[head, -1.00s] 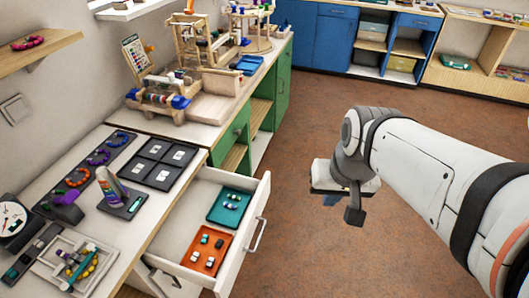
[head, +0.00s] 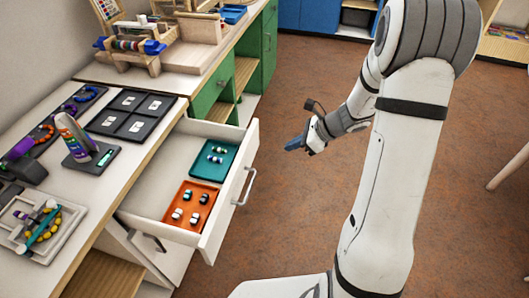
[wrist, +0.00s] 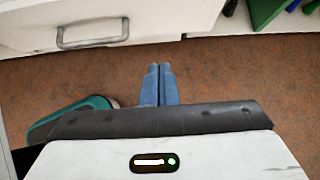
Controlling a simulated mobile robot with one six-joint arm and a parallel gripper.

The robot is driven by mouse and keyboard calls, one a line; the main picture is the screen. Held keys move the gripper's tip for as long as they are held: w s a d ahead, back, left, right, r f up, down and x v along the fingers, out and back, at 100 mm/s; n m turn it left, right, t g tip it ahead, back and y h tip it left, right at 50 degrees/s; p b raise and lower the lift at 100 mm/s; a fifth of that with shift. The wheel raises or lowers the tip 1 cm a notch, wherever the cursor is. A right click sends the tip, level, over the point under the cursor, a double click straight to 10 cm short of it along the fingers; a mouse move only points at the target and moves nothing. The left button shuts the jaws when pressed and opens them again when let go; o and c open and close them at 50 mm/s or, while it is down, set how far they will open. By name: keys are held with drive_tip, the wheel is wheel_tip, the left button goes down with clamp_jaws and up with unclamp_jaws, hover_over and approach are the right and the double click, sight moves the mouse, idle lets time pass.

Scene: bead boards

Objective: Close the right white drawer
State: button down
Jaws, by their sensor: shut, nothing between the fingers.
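The white drawer (head: 226,198) stands pulled out from the counter in the head view, with a metal handle (head: 245,187) on its front. In it lie a teal tray (head: 226,164) and an orange tray (head: 184,220), each with small beads or blocks. My gripper (head: 291,144) is over the floor to the right of the drawer front, apart from it. In the wrist view its blue fingers (wrist: 160,80) are together with nothing between them. The drawer front (wrist: 185,22) and its handle (wrist: 93,35) show at the top of that view, ahead of the fingers.
The countertop (head: 105,192) holds a dark four-part tray (head: 133,117), a bead cone and a bead frame (head: 40,228). A green cabinet (head: 214,108) stands beyond the drawer. Brown floor (head: 290,215) is open right of the drawer. A teal object (wrist: 70,118) lies low in the wrist view.

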sight(250, 155)
drive_tip(key=x, duration=0.4)
drive_tip(key=a+r+b+x, duration=0.1)
drive_tip(key=x, duration=0.3)
drive_tip(key=r+x, duration=0.1)
drive_tip(key=x, duration=0.3)
drive_tip(key=shift+w+a+f, duration=0.2)
drive_tip(key=shift+w+a, duration=0.2)
drive_tip(key=shift+a, duration=0.15)
drive_tip(key=shift+w+a, duration=0.1)
drive_tip(key=shift+a, duration=0.05)
drive_tip(key=shift+w, duration=0.15)
